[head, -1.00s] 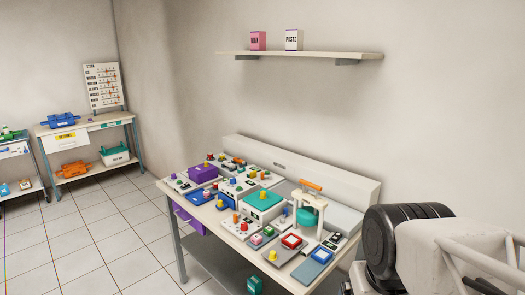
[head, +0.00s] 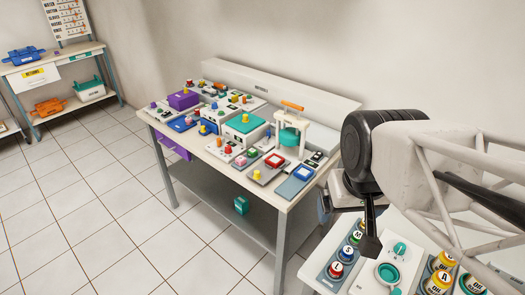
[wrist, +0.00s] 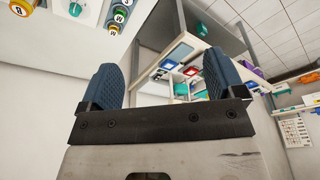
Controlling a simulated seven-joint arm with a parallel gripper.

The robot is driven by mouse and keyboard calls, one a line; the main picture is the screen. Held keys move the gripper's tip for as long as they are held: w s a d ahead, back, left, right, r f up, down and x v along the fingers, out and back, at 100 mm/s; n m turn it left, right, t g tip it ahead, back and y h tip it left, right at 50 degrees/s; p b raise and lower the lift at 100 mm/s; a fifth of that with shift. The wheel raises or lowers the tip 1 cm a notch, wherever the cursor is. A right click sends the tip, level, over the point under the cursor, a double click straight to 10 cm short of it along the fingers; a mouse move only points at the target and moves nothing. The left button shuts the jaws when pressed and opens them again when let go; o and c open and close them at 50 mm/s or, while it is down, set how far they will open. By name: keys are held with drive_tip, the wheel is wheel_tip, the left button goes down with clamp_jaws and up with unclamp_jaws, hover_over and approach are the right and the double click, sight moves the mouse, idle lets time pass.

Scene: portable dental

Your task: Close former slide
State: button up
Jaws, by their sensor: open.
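A white device with an orange bar (head: 292,105) and a teal dome (head: 289,136) stands at the right end of the crowded workbench. A blue-framed pad (head: 303,172) and a red-framed pad (head: 275,160) lie in front of it. I cannot tell which part is the former slide. My gripper (wrist: 160,76) is open and empty in the wrist view, with its two blue ridged pads wide apart. The bench shows beyond and between the pads, turned on its side. In the head view my gripper hangs right of the bench, apart from the device.
The workbench (head: 222,158) carries several boxes and knobbed panels. A second surface with lettered knobs (head: 346,253), a teal ring (head: 388,273) and jars (head: 439,281) is below my arm. A teal box (head: 241,205) is on the lower shelf. Tiled floor is clear at left.

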drive_tip(key=shift+w, duration=0.2)
drive_tip(key=c, duration=0.7)
drive_tip(key=shift+w+a+f+n, duration=0.15)
drive_tip(key=shift+w+n, duration=0.35)
drive_tip(key=shift+w, duration=0.15)
drive_tip(key=c, duration=0.5)
drive_tip(key=w+a+f+n+h, duration=0.1)
drive_tip(key=w+n, duration=0.1)
drive_tip(key=w, duration=0.1)
drive_tip(key=w+n+g+h, duration=0.1)
drive_tip(key=w, duration=0.2)
drive_tip(key=w+a+f+n+g+h, duration=0.1)
drive_tip(key=w+n, duration=0.1)
drive_tip(key=shift+w+a+f+n, duration=0.3)
drive_tip(key=shift+w, duration=0.1)
clamp_jaws()
drive_tip(key=w+a+f+n+t+h, duration=0.2)
drive_tip(key=w+a+f+n, duration=0.6)
drive_tip(key=a, duration=0.5)
drive_tip(key=w+a+f+n+t+h, duration=0.3)
drive_tip(key=w+a+f+n+h, duration=0.2)
drive_tip(key=w+a+f+n, duration=0.4)
drive_tip(key=w+a+f, duration=0.1)
drive_tip(key=w+a, duration=0.2)
drive_tip(key=w, duration=0.1)
drive_tip(key=shift+w+a+n, duration=0.25)
drive_tip(key=shift+a+n, duration=0.05)
drive_tip(key=shift+a, duration=0.1)
